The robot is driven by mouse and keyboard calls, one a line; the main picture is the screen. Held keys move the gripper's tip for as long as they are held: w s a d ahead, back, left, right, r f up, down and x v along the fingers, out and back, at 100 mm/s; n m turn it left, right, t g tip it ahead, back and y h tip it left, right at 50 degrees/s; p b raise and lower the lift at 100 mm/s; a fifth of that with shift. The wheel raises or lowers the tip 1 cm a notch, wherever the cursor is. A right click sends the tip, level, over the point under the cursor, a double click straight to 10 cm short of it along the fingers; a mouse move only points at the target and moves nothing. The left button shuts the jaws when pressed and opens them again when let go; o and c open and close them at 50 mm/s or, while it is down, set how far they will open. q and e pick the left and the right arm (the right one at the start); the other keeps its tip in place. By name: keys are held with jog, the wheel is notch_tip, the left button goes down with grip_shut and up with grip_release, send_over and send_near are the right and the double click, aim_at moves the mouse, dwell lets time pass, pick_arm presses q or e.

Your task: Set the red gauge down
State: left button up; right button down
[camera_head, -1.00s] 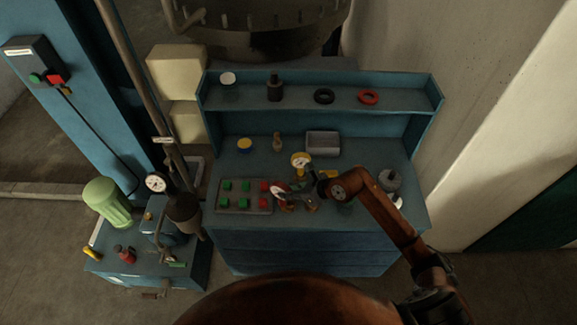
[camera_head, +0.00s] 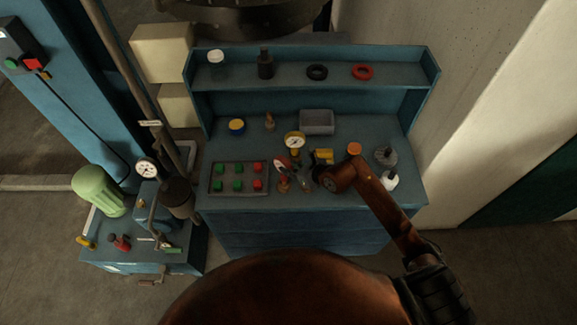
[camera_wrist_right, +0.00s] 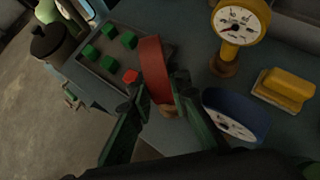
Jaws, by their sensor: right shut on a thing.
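The red gauge (camera_head: 283,163) has a white face and a red rim, and is near the right end of the button tray on the blue bench. In the wrist view the red gauge (camera_wrist_right: 153,68) shows edge-on between the fingers. My right gripper (camera_head: 300,178) is shut on it; its fingers (camera_wrist_right: 150,100) show low in the wrist view. It looks roughly upright with a brass stem below; I cannot tell whether the stem touches the bench. My left gripper is not in view.
A yellow gauge (camera_head: 294,141) stands just behind, and a blue gauge (camera_wrist_right: 236,115) is close beside my right gripper. The button tray (camera_head: 212,189) lies to the left. A yellow block (camera_head: 322,156) and grey bin (camera_head: 316,122) are nearby. A shelf (camera_head: 290,75) spans the back.

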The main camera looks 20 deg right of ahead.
jog(key=shift+f+b, duration=0.35)
jog(key=shift+f, duration=0.35)
jog(key=shift+f+b, duration=0.35)
jog(key=shift+f, duration=0.15)
jog(key=c, duration=1.7)
grip_release()
jog(key=shift+c, duration=0.2)
jog(key=shift+s, duration=0.1)
jog(key=v, duration=1.2)
